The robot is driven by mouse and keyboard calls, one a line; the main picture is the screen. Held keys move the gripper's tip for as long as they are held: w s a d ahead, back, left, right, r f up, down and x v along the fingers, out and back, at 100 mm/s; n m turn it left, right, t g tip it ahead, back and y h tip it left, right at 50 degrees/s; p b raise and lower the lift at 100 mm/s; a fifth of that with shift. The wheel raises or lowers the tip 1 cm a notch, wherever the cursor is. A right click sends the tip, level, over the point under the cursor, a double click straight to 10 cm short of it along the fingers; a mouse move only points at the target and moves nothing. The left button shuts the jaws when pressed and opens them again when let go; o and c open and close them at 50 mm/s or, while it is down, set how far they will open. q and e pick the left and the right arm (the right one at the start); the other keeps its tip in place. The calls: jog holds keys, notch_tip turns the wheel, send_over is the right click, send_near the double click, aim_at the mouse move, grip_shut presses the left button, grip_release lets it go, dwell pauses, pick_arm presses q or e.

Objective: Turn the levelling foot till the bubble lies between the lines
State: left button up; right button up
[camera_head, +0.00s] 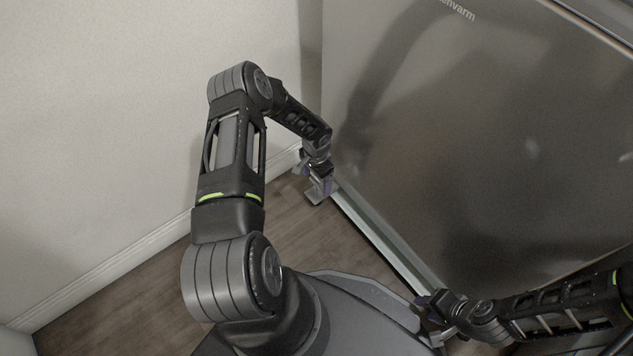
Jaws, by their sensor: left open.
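The washer (470,150) stands at the right with its grey metal front towards me. My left gripper (317,192) is open, low near the floor at the washer's front left bottom corner. No levelling foot can be made out there; the gripper and the washer's lower edge may hide it. My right gripper (432,318) is low near the other end of the washer's bottom edge, and its jaws are too small and dark to read. No bubble or lines show in this view.
A light strip (385,240) runs along the washer's bottom edge. A pale wall (110,120) with a white baseboard (120,262) closes off the left side, with a narrow gap beside the washer. Bare wooden floor (140,300) lies between the wall and my base.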

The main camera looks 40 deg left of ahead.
pick_arm(q)
jog(key=shift+f, duration=0.1)
jog(key=shift+c, duration=0.4)
jog(key=c, duration=1.3)
jog(key=shift+m, duration=0.4)
